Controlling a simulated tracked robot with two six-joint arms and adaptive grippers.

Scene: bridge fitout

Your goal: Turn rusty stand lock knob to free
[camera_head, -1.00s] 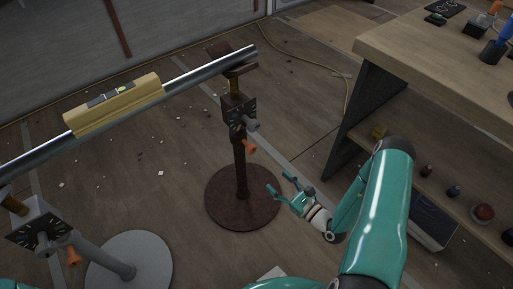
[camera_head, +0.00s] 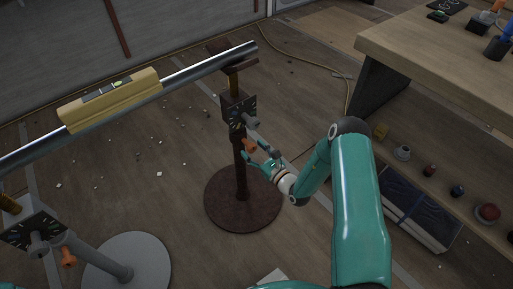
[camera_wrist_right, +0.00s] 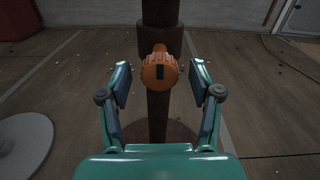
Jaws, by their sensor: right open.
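The rusty stand (camera_head: 240,168) stands upright on a round brown base (camera_head: 228,211) in the head view. Its orange lock knob (camera_head: 249,146) sits on the post below a dark dial plate. My right gripper (camera_head: 255,156) is open in front of the knob. In the right wrist view its two fingers (camera_wrist_right: 160,82) stand apart on either side of the knob, not visibly touching it. My left gripper is not in view.
A metal pipe (camera_head: 198,73) rests across the rusty stand and a grey stand (camera_head: 112,263), with a yellow level (camera_head: 110,101) on it. The grey stand has its own orange knob (camera_head: 68,258). A wooden bench (camera_head: 440,60) stands at the right.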

